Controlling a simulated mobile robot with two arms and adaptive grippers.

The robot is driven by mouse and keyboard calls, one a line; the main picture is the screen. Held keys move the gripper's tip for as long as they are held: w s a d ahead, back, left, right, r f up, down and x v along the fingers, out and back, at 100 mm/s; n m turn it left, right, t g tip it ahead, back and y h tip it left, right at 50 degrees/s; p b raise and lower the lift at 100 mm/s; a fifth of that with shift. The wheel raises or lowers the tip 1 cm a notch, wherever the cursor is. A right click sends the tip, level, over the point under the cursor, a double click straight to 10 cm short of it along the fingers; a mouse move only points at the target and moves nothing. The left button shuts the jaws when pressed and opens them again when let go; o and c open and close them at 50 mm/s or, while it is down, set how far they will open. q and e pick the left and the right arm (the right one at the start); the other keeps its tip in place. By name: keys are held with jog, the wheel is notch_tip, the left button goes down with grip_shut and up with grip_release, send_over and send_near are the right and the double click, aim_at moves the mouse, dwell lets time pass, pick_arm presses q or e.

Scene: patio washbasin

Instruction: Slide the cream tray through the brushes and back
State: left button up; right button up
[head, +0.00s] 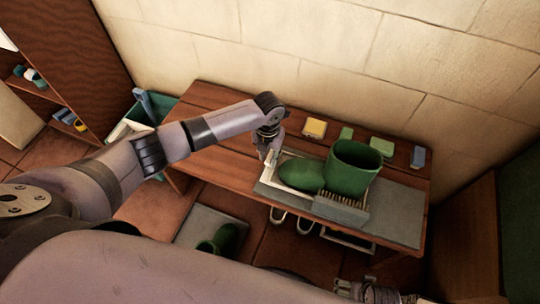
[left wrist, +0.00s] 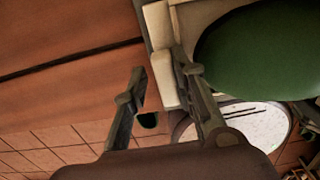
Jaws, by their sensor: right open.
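The cream tray (head: 266,186) lies on the wooden bench, with a green boot (head: 352,170) on it; the boot's foot points left. The brushes (head: 340,208) show as a grey bristled block in front of the boot's heel. My left gripper (head: 268,150) is at the tray's left end. My right gripper (head: 368,292) is open at the bottom edge, away from the bench, and partly cut off.
Yellow (head: 315,127), green (head: 382,146) and blue-grey (head: 418,157) blocks stand along the bench's back. A grey mat (head: 392,212) lies to the right. Another green boot (head: 222,240) is on the floor in front. A green crate (head: 150,108) stands left of the bench.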

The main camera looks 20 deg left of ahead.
pick_arm(q)
jog(key=shift+o, duration=1)
notch_tip(320, 180, up, 12)
